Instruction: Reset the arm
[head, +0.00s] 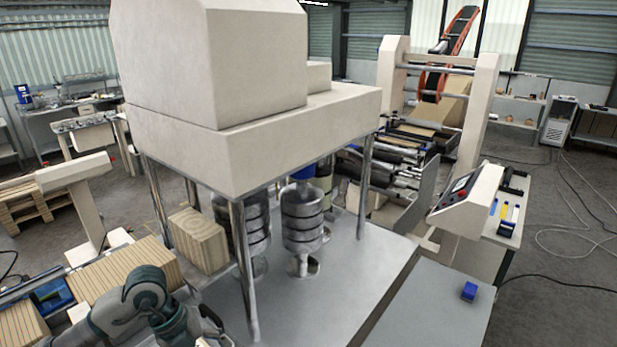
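My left arm (150,295) comes in at the bottom left, bent at a teal-grey joint. My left gripper (215,328) is at the bottom edge, dark and partly cut off, beside the front post of the big cream machine (215,125). Its fingers are not clear enough to tell open from shut. My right arm and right gripper are not in view.
Wooden blocks (200,238) and a wood-topped piece (120,268) lie close behind my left arm. Metal posts (243,270) and ribbed cylinders (303,215) stand on the grey machine bed.

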